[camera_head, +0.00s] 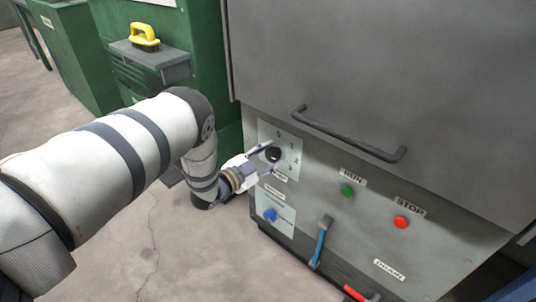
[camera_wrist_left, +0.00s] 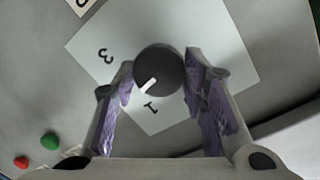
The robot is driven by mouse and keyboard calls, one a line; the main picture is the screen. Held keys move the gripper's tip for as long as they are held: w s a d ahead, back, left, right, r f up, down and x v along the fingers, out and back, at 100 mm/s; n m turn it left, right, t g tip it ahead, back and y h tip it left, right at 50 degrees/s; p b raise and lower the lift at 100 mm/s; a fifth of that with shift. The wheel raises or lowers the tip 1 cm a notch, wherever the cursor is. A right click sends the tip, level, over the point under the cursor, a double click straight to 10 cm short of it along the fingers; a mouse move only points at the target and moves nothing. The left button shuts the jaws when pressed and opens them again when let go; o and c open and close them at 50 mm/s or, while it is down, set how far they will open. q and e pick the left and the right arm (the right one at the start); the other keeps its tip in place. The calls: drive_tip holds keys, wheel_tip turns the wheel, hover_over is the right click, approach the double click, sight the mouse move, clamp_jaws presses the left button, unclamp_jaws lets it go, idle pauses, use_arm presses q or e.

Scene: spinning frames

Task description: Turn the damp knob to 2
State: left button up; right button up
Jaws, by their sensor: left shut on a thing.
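The damp knob (camera_head: 273,154) is a dark round dial on a pale plate (camera_head: 264,132) marked 0, 1, 2 and 3, on the grey machine's front. In the left wrist view the knob (camera_wrist_left: 160,68) has a white pointer. The pointer lies near the 1, turned somewhat from it toward the side of the 3. The 2 is not visible there, apparently behind a finger; it shows in the head view. My left gripper (camera_head: 269,159) is shut on the knob, one finger at each side. My right gripper is not in view.
A dark bar handle (camera_head: 350,137) sticks out above the knob, to its right. A green button (camera_head: 347,190), a red button (camera_head: 401,221), a blue knob (camera_head: 270,215) and a blue-handled lever (camera_head: 320,242) are on the lower panel. A yellow-handled brush (camera_head: 145,36) rests on a green cabinet's ledge.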

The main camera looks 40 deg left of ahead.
use_arm(q)
drive_tip(key=shift+m, duration=0.6)
drive_tip(key=shift+y, duration=0.3)
drive_tip(key=o, duration=1.2)
drive_tip(key=shift+c, duration=0.2)
drive_tip(key=s+r, duration=0.1)
drive_tip(key=s, duration=1.1)
drive_tip(key=shift+a+r, duration=0.3)
drive_tip(key=shift+a, duration=0.15)
